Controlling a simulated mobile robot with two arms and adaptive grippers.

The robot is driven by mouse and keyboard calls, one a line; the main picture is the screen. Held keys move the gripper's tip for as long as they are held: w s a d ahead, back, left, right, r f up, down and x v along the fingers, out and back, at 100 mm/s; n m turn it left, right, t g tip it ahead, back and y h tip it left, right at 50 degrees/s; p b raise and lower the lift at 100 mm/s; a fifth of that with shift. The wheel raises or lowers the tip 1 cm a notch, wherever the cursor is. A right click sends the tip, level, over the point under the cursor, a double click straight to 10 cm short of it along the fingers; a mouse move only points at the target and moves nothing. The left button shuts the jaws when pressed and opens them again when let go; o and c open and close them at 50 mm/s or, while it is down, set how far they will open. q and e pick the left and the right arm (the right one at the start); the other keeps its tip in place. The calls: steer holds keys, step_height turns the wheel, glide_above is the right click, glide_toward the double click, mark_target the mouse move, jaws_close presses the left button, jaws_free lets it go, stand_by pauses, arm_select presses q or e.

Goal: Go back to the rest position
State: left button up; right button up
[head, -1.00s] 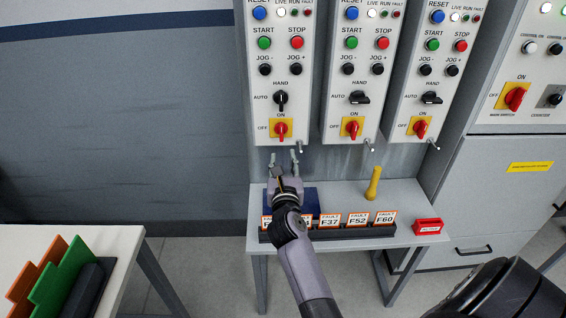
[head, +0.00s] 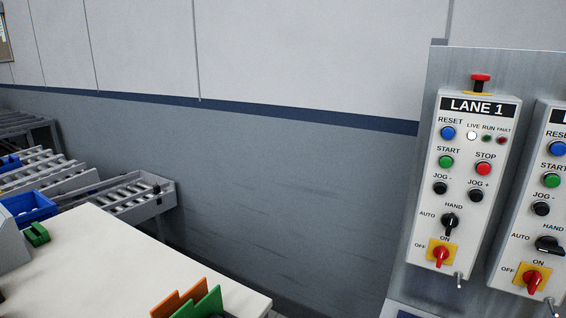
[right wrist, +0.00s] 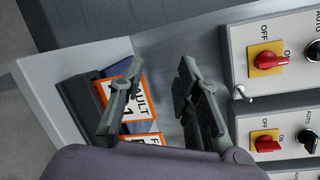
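My right gripper (right wrist: 160,108) shows in the right wrist view, its two dark fingers apart with nothing between them. Orange-bordered fault tags (right wrist: 137,92) in a dark holder (right wrist: 80,105) lie beyond the fingers, partly hidden by the left one. Neither gripper shows in the head view. My left gripper is in no view.
The LANE 1 control panel (head: 459,190) stands at the right, with another panel (head: 535,225) beside it. A pale table (head: 100,255) with orange and green pieces (head: 195,302) is at lower left. A roller conveyor (head: 125,198) runs behind it along the wall.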

steer(key=s+a+f+n+g+y, duration=0.35)
steer(key=s+f+n, duration=0.5)
steer(key=f, duration=0.45)
steer(key=s+a+f+n+g+y, duration=0.2)
steer(key=s+a+f+n, duration=0.3)
steer(key=s+f+n, duration=0.65)
steer(key=s+d+f+n+g, duration=0.1)
steer(key=s+f+n+g, duration=0.2)
steer(key=s, duration=0.7)
steer(key=s+d+f+n+g, duration=0.1)
steer(key=s+f+n+g, duration=0.2)
steer(key=s+f, duration=0.5)
steer(key=s+d+f+n+g, duration=0.1)
steer(key=s+f+n+g, duration=0.2)
steer(key=s, duration=0.9)
step_height(320, 180, down, 3)
steer(key=shift+d+r+n, duration=0.1)
steer(key=shift+d+n, duration=0.1)
steer(key=shift+n, duration=0.4)
steer(key=shift+w+h, duration=0.1)
steer(key=shift+h, duration=0.15)
